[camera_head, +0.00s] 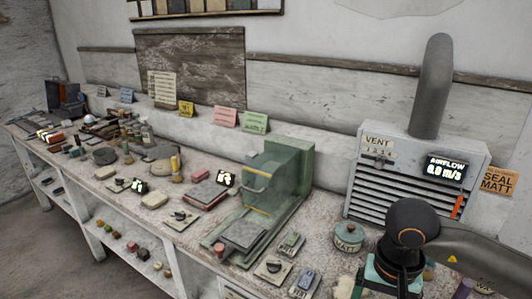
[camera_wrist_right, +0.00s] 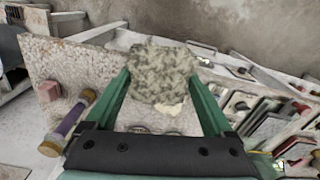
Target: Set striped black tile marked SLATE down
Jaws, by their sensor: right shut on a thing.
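My right gripper (camera_wrist_right: 160,76) is shut on a mottled grey-green piece (camera_wrist_right: 163,66) with a rounded outline, held between its two green fingers. A small pale patch shows at the piece's lower edge. I can read no SLATE mark on it and cannot make out black stripes. In the head view my right gripper (camera_head: 388,277) is at the bottom right, over the bench front, and its own wrist mostly hides the jaws and what they hold. My left gripper is not in view.
A green press with a clear guard (camera_head: 268,182) stands mid-bench, a dark slab (camera_head: 243,235) before it. A vent unit (camera_head: 415,185) stands behind my right arm. The bench (camera_wrist_right: 75,65) is speckled.

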